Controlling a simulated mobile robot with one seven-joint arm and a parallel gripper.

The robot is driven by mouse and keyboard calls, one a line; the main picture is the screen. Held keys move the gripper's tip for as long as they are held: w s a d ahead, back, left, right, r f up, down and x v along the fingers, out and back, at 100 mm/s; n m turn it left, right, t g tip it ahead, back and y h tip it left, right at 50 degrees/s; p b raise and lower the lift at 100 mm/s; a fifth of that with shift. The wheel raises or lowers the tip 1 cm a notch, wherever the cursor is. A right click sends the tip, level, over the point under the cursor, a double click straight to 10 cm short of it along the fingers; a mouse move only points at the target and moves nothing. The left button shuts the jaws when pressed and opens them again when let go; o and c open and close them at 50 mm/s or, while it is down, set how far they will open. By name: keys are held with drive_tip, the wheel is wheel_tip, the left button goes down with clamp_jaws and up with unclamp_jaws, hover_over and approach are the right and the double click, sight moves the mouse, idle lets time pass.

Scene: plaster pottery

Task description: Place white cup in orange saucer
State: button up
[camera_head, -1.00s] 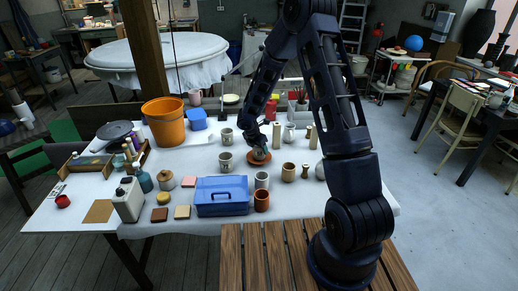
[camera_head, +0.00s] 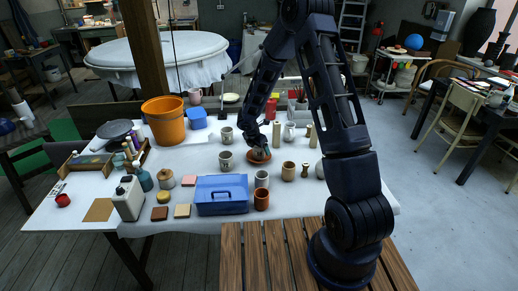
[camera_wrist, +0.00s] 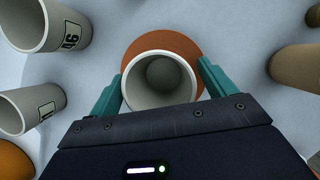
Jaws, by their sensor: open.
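The orange saucer (camera_head: 250,161) lies on the white table, and its rim also shows in the wrist view (camera_wrist: 160,42). A white cup (camera_wrist: 158,103) appears over the saucer in the wrist view, its mouth facing the camera. It looks to be on the saucer, though its base is hidden. My gripper (camera_wrist: 158,84) is open, with one teal finger on each side of the cup. Whether the fingers touch the cup cannot be told. In the head view my gripper (camera_head: 259,149) is at the saucer and largely covers the cup.
Other cups stand close by, including a numbered one (camera_wrist: 48,22) left of the saucer and a grey one (camera_head: 225,160). A blue toolbox (camera_head: 221,195) and an orange bucket (camera_head: 164,121) stand to the left. Brown pots (camera_head: 288,171) are to the right.

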drive_tip(key=v, duration=1.3)
drive_tip(key=s+d+r+m, duration=0.4)
drive_tip(key=d+r+m, duration=0.3)
drive_tip(key=d+r, duration=0.3)
drive_tip(key=s+d+r+m, duration=0.5)
drive_tip(key=s+r+m, duration=0.1)
drive_tip(key=s+r, duration=0.15)
drive_tip(key=s+d+r+m, duration=0.6)
drive_tip(key=s, duration=0.3)
drive_tip(key=s+d+r+m+t+y, duration=0.1)
drive_tip(key=s+d+r+m+y, duration=0.1)
drive_tip(key=s+m, duration=0.6)
drive_tip(key=s+y, duration=0.1)
drive_tip(key=s, duration=0.2)
drive_tip(key=shift+s+r, duration=0.3)
drive_tip(key=shift+r, duration=0.05)
